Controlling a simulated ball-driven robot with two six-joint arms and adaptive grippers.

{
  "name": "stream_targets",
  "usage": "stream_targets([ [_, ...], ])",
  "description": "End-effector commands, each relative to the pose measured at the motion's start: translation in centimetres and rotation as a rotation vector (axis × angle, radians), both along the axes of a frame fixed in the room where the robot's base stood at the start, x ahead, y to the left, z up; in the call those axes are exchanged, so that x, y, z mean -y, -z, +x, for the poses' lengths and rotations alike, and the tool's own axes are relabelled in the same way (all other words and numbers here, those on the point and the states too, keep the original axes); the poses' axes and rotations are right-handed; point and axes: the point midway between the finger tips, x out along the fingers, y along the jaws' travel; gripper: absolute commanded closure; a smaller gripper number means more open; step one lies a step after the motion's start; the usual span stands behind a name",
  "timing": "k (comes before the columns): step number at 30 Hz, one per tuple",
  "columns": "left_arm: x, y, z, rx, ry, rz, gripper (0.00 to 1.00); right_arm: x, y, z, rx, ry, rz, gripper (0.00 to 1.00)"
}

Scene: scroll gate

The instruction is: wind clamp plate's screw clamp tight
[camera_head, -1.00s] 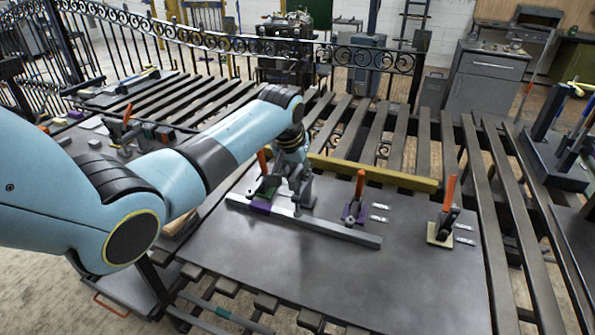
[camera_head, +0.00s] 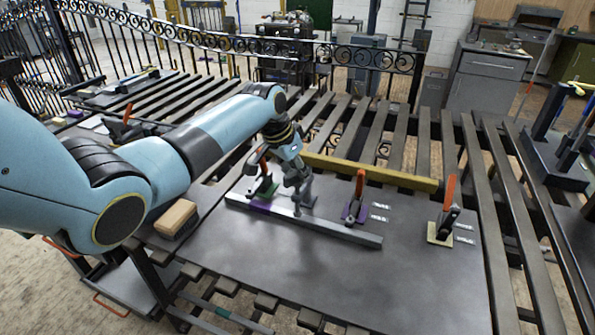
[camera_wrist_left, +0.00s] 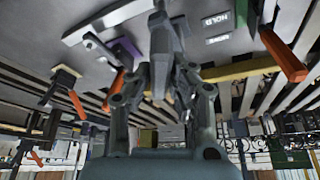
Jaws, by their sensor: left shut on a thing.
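The dark clamp plate (camera_head: 300,265) lies on the slatted table, with a silver bar (camera_head: 340,233) across it. My left gripper (camera_head: 297,184) is over the bar's left half, shut on the grey screw clamp (camera_head: 297,207). In the left wrist view the screw clamp (camera_wrist_left: 162,38) stands between the fingers, which cover much of it. Three lever clamps with orange handles stand on the plate: a green one (camera_head: 264,186) left of my gripper, a purple one (camera_head: 355,209) to its right, and a tan-based one (camera_head: 441,227) farther right. My right gripper is not in view.
A yellow beam (camera_head: 370,173) runs behind the clamps. Small white labels (camera_head: 380,211) lie beside the purple and tan-based clamps. A brown block (camera_head: 175,217) sits at the left. The plate's front is clear.

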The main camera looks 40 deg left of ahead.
Motion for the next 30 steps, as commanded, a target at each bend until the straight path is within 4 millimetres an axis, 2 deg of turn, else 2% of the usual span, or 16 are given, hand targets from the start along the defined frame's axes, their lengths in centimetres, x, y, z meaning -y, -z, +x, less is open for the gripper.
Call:
stream_targets([
  [14,-0.1,0.2,0.1,0.0,0.45,0.0,1.0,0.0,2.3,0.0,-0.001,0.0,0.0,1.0],
  [30,-0.1,0.3,0.2,0.002,0.963,0.001,1.0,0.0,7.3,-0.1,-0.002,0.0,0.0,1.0],
])
